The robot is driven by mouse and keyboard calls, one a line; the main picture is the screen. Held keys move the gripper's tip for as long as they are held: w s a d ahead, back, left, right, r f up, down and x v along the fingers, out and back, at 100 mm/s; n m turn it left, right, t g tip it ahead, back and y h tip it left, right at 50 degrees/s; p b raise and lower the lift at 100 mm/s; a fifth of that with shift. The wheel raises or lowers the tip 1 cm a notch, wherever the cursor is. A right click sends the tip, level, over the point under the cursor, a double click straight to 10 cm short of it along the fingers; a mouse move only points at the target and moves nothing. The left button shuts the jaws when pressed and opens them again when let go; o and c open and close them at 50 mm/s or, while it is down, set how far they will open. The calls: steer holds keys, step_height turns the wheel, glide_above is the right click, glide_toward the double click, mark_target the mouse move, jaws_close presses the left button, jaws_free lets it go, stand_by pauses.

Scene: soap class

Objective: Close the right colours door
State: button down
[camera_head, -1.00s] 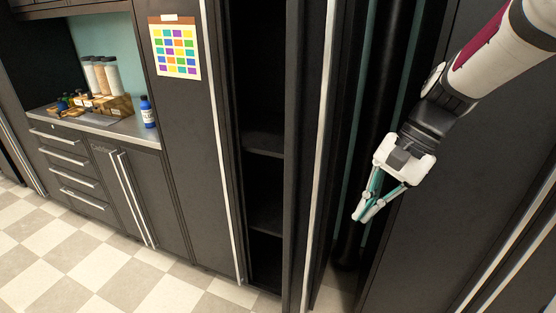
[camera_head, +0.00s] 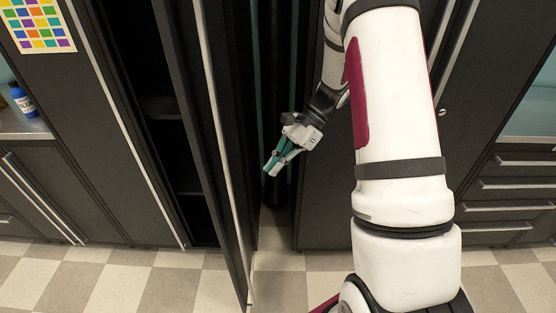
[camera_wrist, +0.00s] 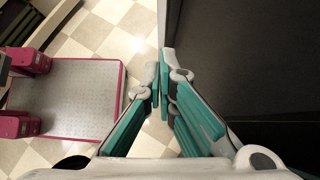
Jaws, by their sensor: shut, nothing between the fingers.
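The colours cabinet has a colour chart (camera_head: 38,25) on its left door (camera_head: 105,100). The right colours door (camera_head: 190,70) stands open, swung out toward me, seen at a steep angle, with a long pale handle (camera_head: 215,120). My gripper (camera_head: 270,168) is to the right of this door in the head view, before the gap beside the cabinet. It is shut and empty, pointing down-left. The closed fingers also show in the wrist view (camera_wrist: 160,85). There, a dark flat panel (camera_wrist: 250,60) fills the right side; I cannot tell which panel it is. Contact with the door is not visible.
Dark shelves (camera_head: 165,107) show inside the cabinet. A dark vertical pipe (camera_head: 276,80) stands in the gap. Another dark cabinet (camera_head: 325,190) is to the right, partly behind my arm. A blue bottle (camera_head: 24,103) stands on the left counter. The checkered floor (camera_head: 120,285) in front is clear.

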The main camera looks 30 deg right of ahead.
steer(key=a+f+p, duration=0.2)
steer(key=a+f, duration=0.2)
steer(key=a, duration=0.4)
steer(key=shift+s, duration=0.2)
steer(key=shift+a, duration=0.15)
